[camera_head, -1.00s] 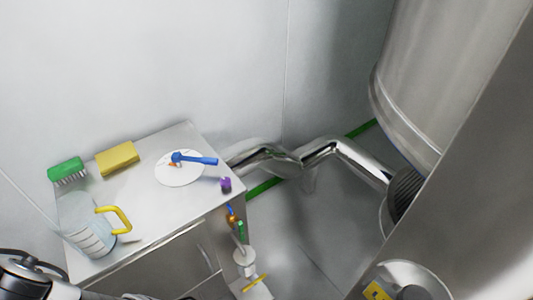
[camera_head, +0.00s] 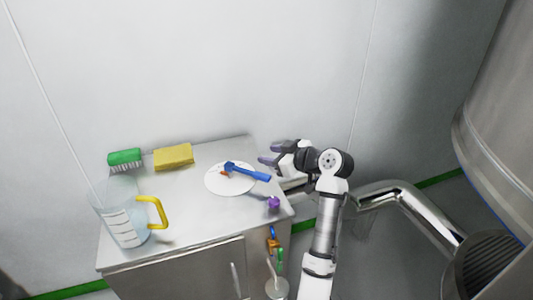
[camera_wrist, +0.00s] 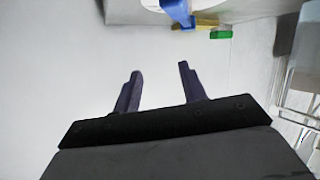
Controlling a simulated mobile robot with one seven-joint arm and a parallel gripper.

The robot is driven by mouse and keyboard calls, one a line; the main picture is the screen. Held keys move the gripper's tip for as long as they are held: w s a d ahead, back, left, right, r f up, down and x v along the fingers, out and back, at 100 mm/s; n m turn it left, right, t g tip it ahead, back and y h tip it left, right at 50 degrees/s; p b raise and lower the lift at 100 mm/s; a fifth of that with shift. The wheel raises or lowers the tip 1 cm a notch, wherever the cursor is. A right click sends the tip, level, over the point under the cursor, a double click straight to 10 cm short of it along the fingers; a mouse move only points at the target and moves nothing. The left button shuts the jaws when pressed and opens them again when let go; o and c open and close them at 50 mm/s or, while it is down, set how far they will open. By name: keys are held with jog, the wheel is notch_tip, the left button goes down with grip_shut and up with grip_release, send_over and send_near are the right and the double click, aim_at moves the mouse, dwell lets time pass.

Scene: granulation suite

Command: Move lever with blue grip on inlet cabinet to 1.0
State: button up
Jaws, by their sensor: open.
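The lever with the blue grip (camera_head: 248,172) sits on a round white dial (camera_head: 222,188) on top of the inlet cabinet (camera_head: 190,215). In the head view the grip points right and slightly toward the viewer from its pivot. The blue grip also shows at the top of the wrist view (camera_wrist: 178,10). The dial's markings are too small to read.
A wall rises behind. Bent metal pipes (camera_head: 400,197) run at the right toward a large steel vessel (camera_head: 505,130).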

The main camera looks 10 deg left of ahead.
aim_at(263, 175)
jog(key=s+d+f+n+g+p, duration=0.1)
jog(key=s+d+n+g+p, duration=0.2)
jog(key=d, duration=0.8)
jog(key=shift+m+g+y, duration=0.4)
jog(key=shift+m+g, duration=0.1)
jog(key=shift+m, duration=0.1)
jog(key=p+x, duration=0.1)
jog(key=x, duration=0.3)
jog(key=p+x, duration=0.1)
jog(key=x, duration=0.3)
jog(key=p+x, duration=0.1)
jog(key=x, duration=0.3)
jog(key=shift+s+a+f+p, duration=0.2)
jog(key=shift+s+a+p, duration=0.1)
jog(key=shift+s+p, duration=0.1)
jog(key=shift+w+a+f, duration=0.2)
jog(key=shift+a+f, duration=0.15)
jog(key=shift+a, duration=0.2)
grip_shut()
